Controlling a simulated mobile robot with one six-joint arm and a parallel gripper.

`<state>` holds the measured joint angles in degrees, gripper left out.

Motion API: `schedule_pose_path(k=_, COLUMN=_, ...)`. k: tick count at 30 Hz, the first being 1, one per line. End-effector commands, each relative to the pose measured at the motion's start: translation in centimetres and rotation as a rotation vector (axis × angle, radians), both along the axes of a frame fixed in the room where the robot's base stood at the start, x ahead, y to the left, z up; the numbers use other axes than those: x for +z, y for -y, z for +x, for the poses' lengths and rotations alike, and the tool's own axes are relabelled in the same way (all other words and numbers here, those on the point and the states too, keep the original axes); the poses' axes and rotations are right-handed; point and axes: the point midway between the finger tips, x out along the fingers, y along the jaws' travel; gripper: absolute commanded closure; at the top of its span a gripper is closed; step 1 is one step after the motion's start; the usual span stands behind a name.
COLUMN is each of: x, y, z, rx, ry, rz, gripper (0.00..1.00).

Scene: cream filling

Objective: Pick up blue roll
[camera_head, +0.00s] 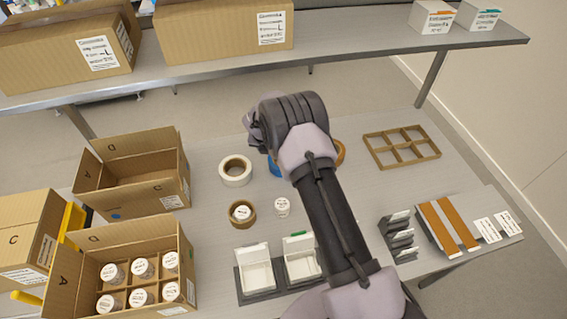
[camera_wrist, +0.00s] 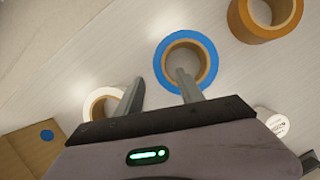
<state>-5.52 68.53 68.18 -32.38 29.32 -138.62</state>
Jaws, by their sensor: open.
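The blue roll (camera_wrist: 158,62) lies flat on the grey table in the wrist view, near the middle top. In the head view only a small blue part of the roll (camera_head: 274,166) shows; my arm hides the rest. My gripper (camera_wrist: 159,75) is open and empty. In the wrist view its right fingertip appears over the roll's central hole, and its left fingertip lies to the left of the ring. The near rim of the roll lies between the fingers in the picture. I cannot tell how high the fingers are above it. The fingers are hidden in the head view.
A white roll (camera_head: 224,170) lies left of the blue roll, and an orange-brown roll (camera_wrist: 240,25) lies right. A brown tape roll (camera_head: 232,219) and small white jar (camera_head: 282,207) are nearer. Open cardboard boxes (camera_head: 150,192) stand left; a wooden divider (camera_head: 379,151) lies right.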

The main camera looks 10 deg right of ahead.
Motion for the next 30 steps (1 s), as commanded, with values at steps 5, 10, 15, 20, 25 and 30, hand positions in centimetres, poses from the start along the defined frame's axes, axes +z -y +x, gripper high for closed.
schedule_pose_path(k=5, x=-2.3, y=0.3, z=0.7, rx=-0.002, ry=0.0, rz=0.001, gripper=0.55)
schedule_pose_path(k=10, x=-5.6, y=0.5, z=1.6, rx=-0.002, ry=0.0, rz=0.001, gripper=0.55)
schedule_pose_path(k=15, x=-6.2, y=0.7, z=2.0, rx=-0.001, ry=0.001, rz=0.001, gripper=0.55)
schedule_pose_path(k=20, x=-6.1, y=0.7, z=2.0, rx=-0.001, ry=0.001, rz=0.002, gripper=0.61)
schedule_pose_path(k=25, x=-6.1, y=0.7, z=2.0, rx=-0.001, ry=0.001, rz=0.002, gripper=0.94)
schedule_pose_path(k=30, x=-6.1, y=0.7, z=2.0, rx=-0.001, ry=0.001, rz=0.002, gripper=1.0)
